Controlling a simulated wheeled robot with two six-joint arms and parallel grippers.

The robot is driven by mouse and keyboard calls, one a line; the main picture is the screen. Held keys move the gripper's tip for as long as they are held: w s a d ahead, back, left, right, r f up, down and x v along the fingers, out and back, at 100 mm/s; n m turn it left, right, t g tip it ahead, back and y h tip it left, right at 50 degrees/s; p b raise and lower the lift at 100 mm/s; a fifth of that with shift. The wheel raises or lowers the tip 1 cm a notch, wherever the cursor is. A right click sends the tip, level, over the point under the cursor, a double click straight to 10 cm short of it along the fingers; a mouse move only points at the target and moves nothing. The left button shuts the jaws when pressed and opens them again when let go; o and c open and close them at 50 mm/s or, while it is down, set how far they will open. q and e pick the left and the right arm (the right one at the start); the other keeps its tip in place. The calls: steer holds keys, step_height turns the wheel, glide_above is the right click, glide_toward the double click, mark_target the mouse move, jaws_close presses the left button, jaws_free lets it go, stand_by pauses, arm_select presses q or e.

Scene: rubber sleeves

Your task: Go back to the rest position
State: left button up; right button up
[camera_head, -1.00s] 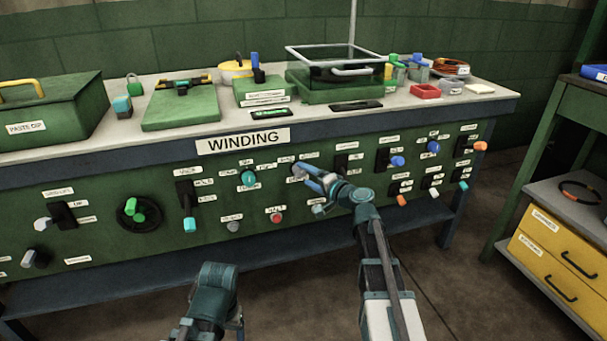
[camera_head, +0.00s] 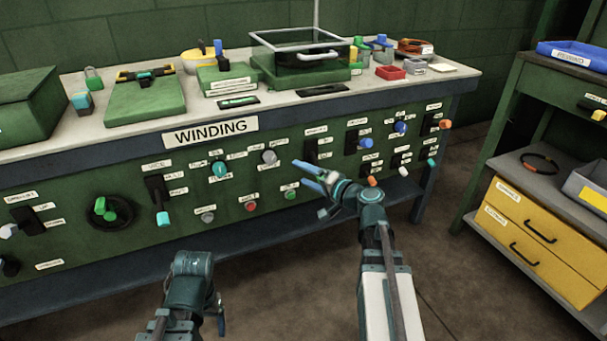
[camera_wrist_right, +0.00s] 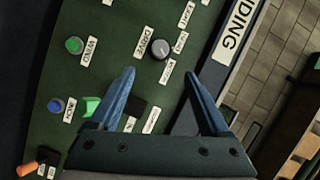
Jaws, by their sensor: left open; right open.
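My right gripper (camera_head: 307,177) is in front of the green panel of the winding bench. Its blue fingers are spread with nothing between them, also in the right wrist view (camera_wrist_right: 160,85). A round grey knob (camera_head: 269,157) is just beyond the fingertips, apart from them; in the right wrist view the knob (camera_wrist_right: 161,49) is labelled DRIVE. My left gripper (camera_head: 221,316) is low at the bottom of the head view, apart from the bench, mostly hidden by its own wrist.
The bench top (camera_head: 290,108) carries a clear-walled box (camera_head: 300,62), green cases and small parts. Levers and buttons stick out of its front panel. A shelf with yellow drawers (camera_head: 537,232) stands at right. Floor between is clear.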

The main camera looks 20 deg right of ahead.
stand_by(0.5)
steer(key=s+a+f+n+g, duration=0.3)
steer(key=a+f, duration=0.1)
steer(key=a, duration=0.3)
steer(key=s+a+f+n+g+y, duration=0.1)
steer(key=s+a+f+n+g, duration=0.25)
steer(key=a, duration=0.35)
steer(key=s+a+f+n+g, duration=0.25)
steer(key=a+f+g, duration=0.2)
steer(key=a, duration=0.25)
steer(key=s+a+f+n+g+h, duration=0.1)
steer(key=s+f+n+g+h, duration=0.1)
steer(key=s+f+h, duration=0.35)
steer(key=s+a+f+n+g+h, duration=0.1)
steer(key=s+f+n+g+h, duration=0.15)
steer(key=s, duration=0.65)
arm_select(q)
step_height(320, 180, up, 38)
steer(key=p, duration=3.7)
steer(key=shift+f+p, duration=0.2)
steer(key=shift+p, duration=0.1)
arm_select(e)
step_height(320, 180, up, 38)
steer(key=shift+s+r+h, duration=0.15)
steer(key=shift+r+h, duration=0.1)
steer(key=shift+h, duration=0.05)
